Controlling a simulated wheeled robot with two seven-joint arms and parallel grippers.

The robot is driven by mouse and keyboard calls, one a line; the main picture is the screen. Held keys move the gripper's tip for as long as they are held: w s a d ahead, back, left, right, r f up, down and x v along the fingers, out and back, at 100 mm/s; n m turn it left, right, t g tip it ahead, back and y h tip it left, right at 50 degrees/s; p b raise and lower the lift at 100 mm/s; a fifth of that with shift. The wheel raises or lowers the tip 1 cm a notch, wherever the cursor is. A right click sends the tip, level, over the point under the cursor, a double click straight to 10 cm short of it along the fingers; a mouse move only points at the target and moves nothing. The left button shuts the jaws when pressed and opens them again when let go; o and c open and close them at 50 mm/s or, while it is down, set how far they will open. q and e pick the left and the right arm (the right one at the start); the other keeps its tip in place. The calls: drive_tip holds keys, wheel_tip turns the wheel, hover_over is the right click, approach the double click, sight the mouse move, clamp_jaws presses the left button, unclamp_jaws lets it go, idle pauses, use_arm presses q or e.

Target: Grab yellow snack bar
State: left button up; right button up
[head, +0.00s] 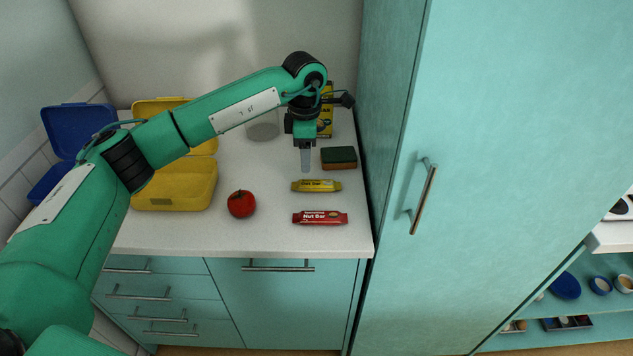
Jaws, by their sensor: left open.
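The yellow snack bar (316,186) lies flat on the white counter, with its long side running left to right. My left gripper (306,168) points down just above and behind the bar, near its left half. Its jaws are open, and I see nothing between them. Whether the fingertips touch the bar or counter cannot be told from this view. My right gripper is not in view.
A red nut bar (320,218) lies in front of the yellow one. A yellow lunch box (175,187) and blue box (75,135) stand further left. A tall teal cabinet (480,150) bounds the right.

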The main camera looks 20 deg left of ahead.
sight(309, 182)
use_arm(q)
wheel_tip(309, 182, down, 2)
drive_tip(key=shift+w+f, duration=0.15)
drive_tip(key=shift+f, duration=0.3)
drive_tip(key=shift+s+d+f+p, duration=0.2)
drive_tip(key=shift+s+f+p, duration=0.1)
drive_tip(key=shift+f+p, duration=0.4)
wheel_tip(309, 182, down, 3)
drive_tip(key=shift+s+d+r+p, duration=0.1)
drive_tip(key=shift+r+p, duration=0.1)
drive_tip(key=shift+p, duration=0.2)
drive_tip(key=shift+f, duration=0.6)
drive_tip(key=c, duration=1.1)
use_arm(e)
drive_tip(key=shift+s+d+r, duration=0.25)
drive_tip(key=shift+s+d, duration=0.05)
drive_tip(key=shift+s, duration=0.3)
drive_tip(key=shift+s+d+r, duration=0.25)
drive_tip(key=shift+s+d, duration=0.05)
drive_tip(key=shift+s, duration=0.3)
use_arm(q)
drive_tip(key=shift+r, duration=0.1)
